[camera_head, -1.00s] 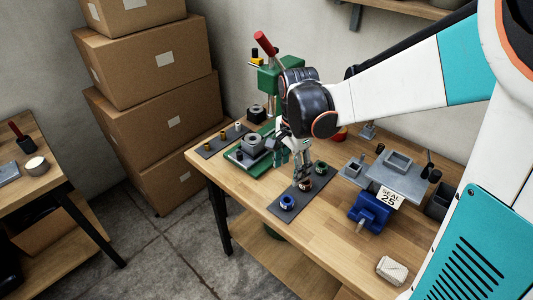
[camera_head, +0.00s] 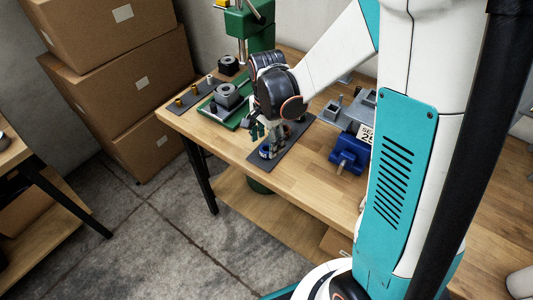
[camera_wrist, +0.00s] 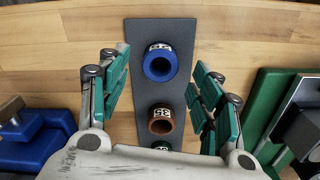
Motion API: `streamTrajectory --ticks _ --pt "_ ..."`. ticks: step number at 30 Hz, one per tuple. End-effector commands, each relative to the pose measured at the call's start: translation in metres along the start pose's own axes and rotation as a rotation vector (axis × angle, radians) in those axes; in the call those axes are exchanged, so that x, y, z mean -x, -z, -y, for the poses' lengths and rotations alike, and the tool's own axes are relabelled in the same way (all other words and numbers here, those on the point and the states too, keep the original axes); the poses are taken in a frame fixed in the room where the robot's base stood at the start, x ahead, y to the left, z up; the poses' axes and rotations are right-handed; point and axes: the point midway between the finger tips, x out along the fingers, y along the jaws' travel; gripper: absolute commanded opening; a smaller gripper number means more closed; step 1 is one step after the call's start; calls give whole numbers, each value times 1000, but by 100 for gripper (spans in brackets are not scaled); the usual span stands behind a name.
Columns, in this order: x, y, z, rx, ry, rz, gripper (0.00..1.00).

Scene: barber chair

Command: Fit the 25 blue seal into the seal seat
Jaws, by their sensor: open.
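The blue seal (camera_head: 266,153) is a ring at the near end of the dark mat (camera_head: 291,143). In the wrist view the blue seal (camera_wrist: 160,63) shows its bore and an upside-down 25 label. My gripper (camera_head: 264,137) is over that end of the mat, pointing down. In the wrist view my gripper (camera_wrist: 160,68) is open, with one finger on each side of the blue seal and gaps between. A round grey housing (camera_head: 228,95), likely holding the seal seat, sits on the green press base (camera_head: 216,110). The seat itself is not clear.
A brown seal marked 35 (camera_wrist: 160,122) and a partly hidden green seal (camera_wrist: 161,146) share the mat. A blue vise (camera_head: 349,151) with a SEAL 25 card (camera_head: 366,132) stands right. The green press (camera_head: 248,20) rises behind. The bench front is clear.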

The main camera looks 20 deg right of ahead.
Motion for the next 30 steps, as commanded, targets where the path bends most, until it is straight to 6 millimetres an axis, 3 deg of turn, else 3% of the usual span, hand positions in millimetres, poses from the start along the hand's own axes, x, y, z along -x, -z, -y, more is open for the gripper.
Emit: streamTrajectory --ticks 1,4,11,12,17,18,30 --pt "-12 0 0 0 0 0 59" --pt "-23 0 0 0 0 0 59" --pt "-25 0 0 0 0 0 59" --pt "-25 0 0 0 0 0 57" --pt "-25 0 0 0 0 0 20" --pt "-25 0 0 0 0 0 19" --pt "-22 0 0 0 0 0 19"
